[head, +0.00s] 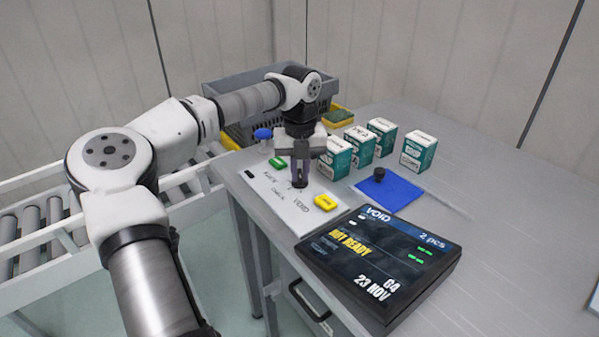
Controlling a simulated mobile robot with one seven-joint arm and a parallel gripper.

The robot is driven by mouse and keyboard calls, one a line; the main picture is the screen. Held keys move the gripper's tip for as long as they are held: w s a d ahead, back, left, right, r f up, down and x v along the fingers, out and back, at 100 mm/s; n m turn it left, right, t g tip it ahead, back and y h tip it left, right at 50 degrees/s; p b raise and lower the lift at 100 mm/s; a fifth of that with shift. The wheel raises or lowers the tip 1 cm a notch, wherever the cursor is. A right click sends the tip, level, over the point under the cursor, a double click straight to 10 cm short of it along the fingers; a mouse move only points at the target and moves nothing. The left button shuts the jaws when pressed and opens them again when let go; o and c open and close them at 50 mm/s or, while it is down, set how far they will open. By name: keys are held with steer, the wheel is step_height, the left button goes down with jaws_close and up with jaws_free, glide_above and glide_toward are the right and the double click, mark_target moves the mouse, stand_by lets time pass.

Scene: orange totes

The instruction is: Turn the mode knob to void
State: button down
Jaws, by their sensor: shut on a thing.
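A pale control panel (262,187) lies on the table's left front edge, with small printed labels around its middle. My gripper (300,184) points straight down over the panel and is shut on the mode knob, which its fingers mostly hide. I cannot make out the knob's pointer. The label nearest the front reads VOID. A green button (278,163) and a yellow button (325,202) sit on the panel.
Several teal-and-white boxes (358,147) stand behind the panel. A blue pad (389,189) with a small black-handled object (379,174) lies to the right. A grey crate (235,87) is at the back, a roller conveyor (30,222) at left. The table's right side is clear.

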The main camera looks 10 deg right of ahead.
mark_target(301, 175)
steer(key=shift+n, duration=0.3)
steer(key=c, duration=1.4)
jaws_free()
steer(key=shift+c, duration=0.2)
step_height(301, 175, up, 14)
steer(key=shift+b, duration=0.35)
steer(key=shift+d+f, duration=0.1)
steer(key=shift+d, duration=0.05)
